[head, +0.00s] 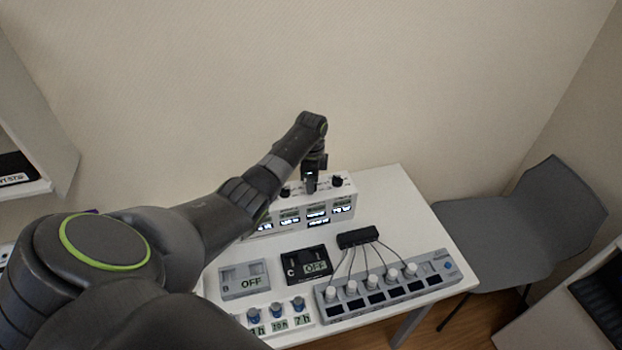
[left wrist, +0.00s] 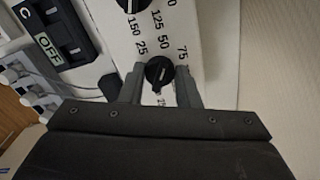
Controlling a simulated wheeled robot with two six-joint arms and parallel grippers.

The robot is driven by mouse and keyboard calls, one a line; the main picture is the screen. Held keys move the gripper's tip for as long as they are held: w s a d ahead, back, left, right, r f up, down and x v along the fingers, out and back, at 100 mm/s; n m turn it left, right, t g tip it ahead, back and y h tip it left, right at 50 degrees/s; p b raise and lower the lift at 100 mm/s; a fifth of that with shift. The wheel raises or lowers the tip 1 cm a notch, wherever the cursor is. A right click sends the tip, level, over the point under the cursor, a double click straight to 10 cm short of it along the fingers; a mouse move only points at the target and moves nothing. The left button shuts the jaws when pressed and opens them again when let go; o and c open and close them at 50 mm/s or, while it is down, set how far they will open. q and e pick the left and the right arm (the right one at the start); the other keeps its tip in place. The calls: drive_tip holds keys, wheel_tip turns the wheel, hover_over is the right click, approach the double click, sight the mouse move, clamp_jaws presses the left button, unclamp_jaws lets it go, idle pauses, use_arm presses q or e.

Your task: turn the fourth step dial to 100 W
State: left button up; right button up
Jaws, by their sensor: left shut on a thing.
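A white box (head: 359,204) with dark dials on top and lit displays on its front stands at the back of the white table. The rightmost dial (head: 337,181), the fourth, is uncovered; its display (head: 342,205) seems to read 75 W. My left gripper (head: 311,188) points down at the dial just left of it. In the left wrist view, my left gripper (left wrist: 160,80) is shut on a black dial (left wrist: 159,72), a finger on each side. Numbers 25, 50 and 75 ring it. Another dial (left wrist: 131,5) shows above. My right gripper is out of view.
In front stand a grey box marked B OFF (head: 244,279), a black box marked C OFF (head: 307,264), a strip with several white knobs (head: 390,290) and cables, and small blue knobs (head: 276,308). A grey chair (head: 540,225) stands right of the table.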

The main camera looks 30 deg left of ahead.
use_arm(q)
drive_tip(key=m, duration=0.3)
drive_tip(key=shift+r+m, duration=0.1)
drive_tip(key=shift+m, duration=0.3)
drive_tip(key=m, duration=0.4)
drive_tip(key=shift+w+m+p, duration=0.1)
drive_tip(key=shift+m+p, duration=0.2)
drive_tip(key=shift+p, duration=0.1)
drive_tip(key=m, duration=0.4)
drive_tip(key=shift+m, duration=1.7)
drive_tip(key=o, duration=1)
drive_tip(key=shift+d, duration=0.1)
drive_tip(key=shift+c, duration=0.2)
